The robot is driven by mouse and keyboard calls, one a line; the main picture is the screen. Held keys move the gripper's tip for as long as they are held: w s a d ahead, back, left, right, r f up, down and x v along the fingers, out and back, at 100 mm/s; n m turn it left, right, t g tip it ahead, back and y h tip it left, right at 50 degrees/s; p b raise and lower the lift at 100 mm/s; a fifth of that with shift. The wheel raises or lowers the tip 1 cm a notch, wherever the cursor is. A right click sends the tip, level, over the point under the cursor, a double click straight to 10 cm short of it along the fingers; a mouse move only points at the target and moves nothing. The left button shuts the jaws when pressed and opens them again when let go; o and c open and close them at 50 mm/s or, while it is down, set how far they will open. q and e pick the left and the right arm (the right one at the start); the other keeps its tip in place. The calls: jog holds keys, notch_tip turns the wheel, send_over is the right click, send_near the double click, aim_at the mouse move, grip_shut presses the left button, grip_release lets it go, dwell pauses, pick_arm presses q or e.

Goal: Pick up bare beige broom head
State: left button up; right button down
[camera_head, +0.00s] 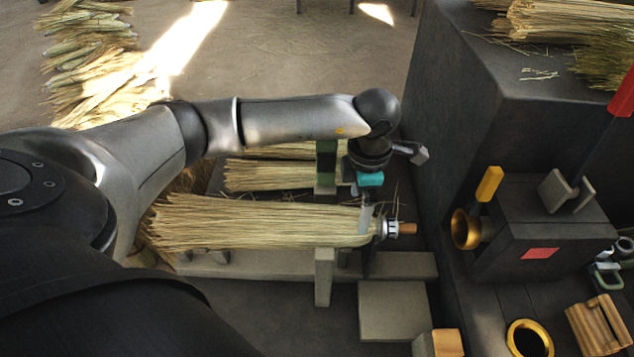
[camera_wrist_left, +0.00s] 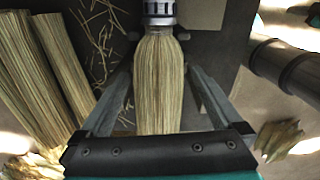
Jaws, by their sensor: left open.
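The beige broom head (camera_head: 255,222) is a long bundle of straw lying level across a low grey rack, its loose bristles to the left. Its bound neck at the right carries a light metal collar (camera_head: 391,228) and a short brown stub. My left gripper (camera_head: 367,236) is over the neck end, pointing down. In the left wrist view my left gripper (camera_wrist_left: 158,85) is open, with one finger on each side of the broom head (camera_wrist_left: 159,95); gaps show between the fingers and the straw. The collar (camera_wrist_left: 159,12) lies beyond the fingertips. My right gripper is out of view.
More straw bundles (camera_head: 265,175) lie behind on the rack. Rack posts (camera_head: 324,275) stand by the broom head. At the right is a dark bench with a machine block (camera_head: 540,215), a brass funnel (camera_head: 466,229) and a brass ring (camera_head: 530,340). Straw piles lie back left.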

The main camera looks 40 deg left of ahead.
aim_at(355, 218)
pick_arm(q)
jog(key=shift+a+f, duration=0.15)
jog(key=shift+f, duration=1.4)
jog(key=shift+a+f, duration=0.1)
jog(key=shift+f, duration=1.4)
jog(key=shift+c, duration=0.2)
jog(key=shift+r, duration=0.1)
jog(key=c, duration=1.4)
